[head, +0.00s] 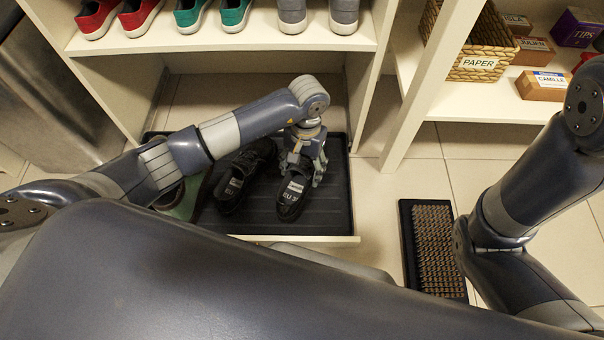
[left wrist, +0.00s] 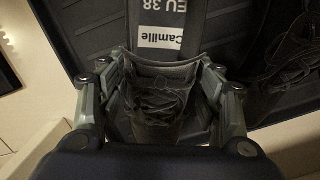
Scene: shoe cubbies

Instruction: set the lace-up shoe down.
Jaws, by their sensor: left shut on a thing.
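The black lace-up shoe (head: 290,196) is at the right part of the black boot tray (head: 325,222), with a white label on it. In the left wrist view the shoe (left wrist: 160,98) shows its laces between the fingers, and its label reads "Camille EU 38". My left gripper (head: 304,163) is shut on the shoe from above. The shoe looks level over the tray; I cannot tell whether its sole touches it. A second black shoe (head: 236,184) with a white label lies on the tray to the left. My right gripper is out of view.
A shelf (head: 225,44) with red, teal and grey shoes is above the tray. Cubby walls flank the tray's back. A bristle mat (head: 433,250) lies on the floor to the right. A basket labelled PAPER (head: 478,50) and several boxes stand on the right shelf.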

